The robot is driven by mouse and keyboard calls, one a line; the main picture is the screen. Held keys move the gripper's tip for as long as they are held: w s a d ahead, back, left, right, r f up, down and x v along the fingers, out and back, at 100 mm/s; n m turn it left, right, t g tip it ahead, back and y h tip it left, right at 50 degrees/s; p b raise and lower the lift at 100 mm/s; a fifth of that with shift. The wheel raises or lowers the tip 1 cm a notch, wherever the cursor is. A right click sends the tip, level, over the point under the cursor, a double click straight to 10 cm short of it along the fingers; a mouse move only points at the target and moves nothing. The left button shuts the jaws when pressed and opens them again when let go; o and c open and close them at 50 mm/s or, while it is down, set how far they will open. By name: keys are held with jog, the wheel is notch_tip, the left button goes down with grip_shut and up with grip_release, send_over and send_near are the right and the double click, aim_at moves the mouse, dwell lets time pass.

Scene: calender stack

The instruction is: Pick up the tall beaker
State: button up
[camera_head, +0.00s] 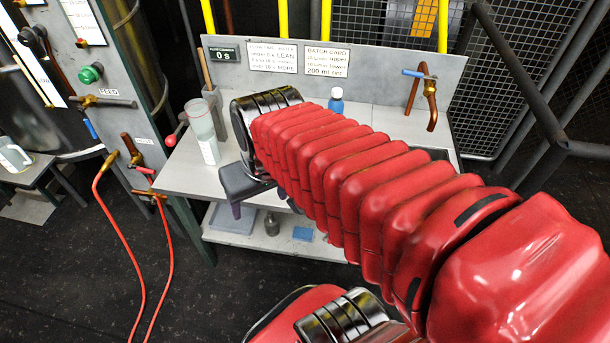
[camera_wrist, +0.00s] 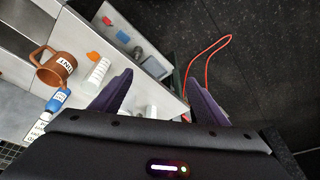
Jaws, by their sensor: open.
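The tall beaker (camera_head: 200,122) is clear, with a white label low on its side. It stands upright near the left end of the grey bench. My gripper (camera_head: 243,186) is just right of it in the head view, apart from it, and partly hidden by my wrist. In the wrist view the two purple fingers of my gripper (camera_wrist: 158,92) are spread wide with nothing held between their tips. A pale vessel (camera_wrist: 150,111) shows low between the fingers; it may be the beaker, but the gripper body hides part of it.
A brown jug (camera_wrist: 53,67), a white marked cylinder (camera_wrist: 98,73) and a blue bottle (camera_wrist: 58,100) stand on the bench. The bottle also shows in the head view (camera_head: 336,103). The lower shelf (camera_head: 231,219) holds small items. Red hoses (camera_head: 136,262) hang at left.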

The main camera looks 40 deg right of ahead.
jog(key=s+d+f+m+y, duration=0.1)
jog(key=d+f+m+y, duration=0.3)
jog(key=f+m, duration=0.45)
jog(key=s+d+f+m+y, duration=0.2)
jog(key=f+m+y, duration=0.45)
jog(key=f, duration=0.35)
jog(key=w+d+f+m+t+h, duration=0.1)
jog(key=w+d+m+t+h, duration=0.1)
jog(key=d+m, duration=0.4)
jog(key=w+d+f+m+t+h, duration=0.2)
jog(key=d+m+t+h, duration=0.2)
jog(key=d+m+t, duration=0.2)
jog(key=w+d+f+m+t+h, duration=0.2)
jog(key=w+d+m+t+h, duration=0.1)
jog(key=d+m+t, duration=0.3)
jog(key=shift+w+d+f+h, duration=0.1)
jog(key=shift+d+f+h, duration=0.15)
jog(key=shift+d, duration=0.35)
jog(key=shift+d+r, duration=0.15)
jog(key=shift+d, duration=0.05)
jog(key=shift+w, duration=0.1)
